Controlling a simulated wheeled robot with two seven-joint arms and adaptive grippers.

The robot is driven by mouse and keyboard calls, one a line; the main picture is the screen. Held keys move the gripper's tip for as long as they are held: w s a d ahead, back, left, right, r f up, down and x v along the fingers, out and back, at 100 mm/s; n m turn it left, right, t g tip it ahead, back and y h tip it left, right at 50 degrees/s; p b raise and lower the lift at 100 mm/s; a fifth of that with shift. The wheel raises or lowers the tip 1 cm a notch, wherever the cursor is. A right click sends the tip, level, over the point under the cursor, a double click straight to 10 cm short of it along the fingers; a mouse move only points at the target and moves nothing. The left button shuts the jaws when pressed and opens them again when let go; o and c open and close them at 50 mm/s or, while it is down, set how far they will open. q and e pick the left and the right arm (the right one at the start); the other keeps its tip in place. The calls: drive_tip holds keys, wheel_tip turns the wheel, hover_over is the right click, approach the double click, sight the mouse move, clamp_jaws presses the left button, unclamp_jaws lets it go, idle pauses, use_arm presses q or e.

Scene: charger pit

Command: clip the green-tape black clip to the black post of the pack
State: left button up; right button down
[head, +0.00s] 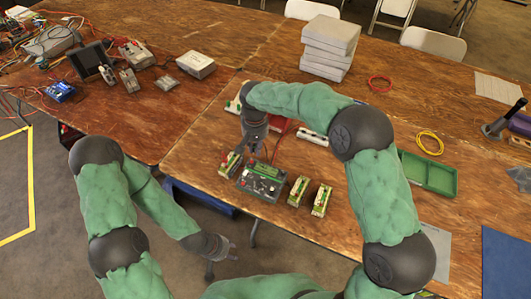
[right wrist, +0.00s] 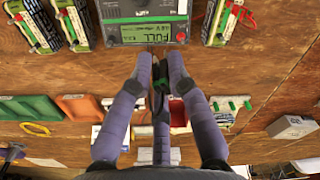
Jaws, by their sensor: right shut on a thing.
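My right gripper (head: 250,149) is above the table, just behind the charger (head: 262,182). In the right wrist view its fingers (right wrist: 157,66) are shut on a small black clip (right wrist: 158,84) with green on it, partly hidden between them. The charger (right wrist: 148,12) has a green display reading FULL. One pack (head: 230,164) stands left of the charger; it also shows in the right wrist view (right wrist: 222,24). Two more packs (head: 298,190) (head: 320,200) stand to its right. The packs' black posts are too small to tell. My left gripper (head: 222,264) is open and empty, low beyond the table's front edge.
A green tray (head: 428,172), a yellow cable coil (head: 430,143) and a red coil (head: 380,83) lie to the right. Grey boxes (head: 329,48) are stacked at the back. White strips (head: 313,136) lie behind the charger. Electronics crowd the left table.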

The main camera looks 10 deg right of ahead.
drive_tip(key=w+a+m+p, duration=0.5)
drive_tip(key=w+a+m, duration=0.1)
drive_tip(key=w+a, duration=0.35)
drive_tip(key=shift+w+d+f+b, duration=0.1)
drive_tip(key=shift+d+f+b, duration=0.1)
drive_tip(key=shift+f+b, duration=0.5)
drive_tip(key=shift+w+d+f+b, duration=0.1)
drive_tip(key=shift+d+f+b, duration=0.2)
drive_tip(key=shift+f, duration=0.85)
drive_tip(key=shift+w+d+f+b, duration=0.1)
drive_tip(key=shift+f+b, duration=0.45)
drive_tip(key=shift+f, duration=0.35)
drive_tip(key=shift+f, duration=0.3)
drive_tip(key=shift+f+b, duration=0.65)
drive_tip(key=shift+f, duration=0.35)
drive_tip(key=shift+f+b, duration=1.15)
drive_tip(key=shift+f, duration=1.15)
drive_tip(key=shift+f, duration=0.15)
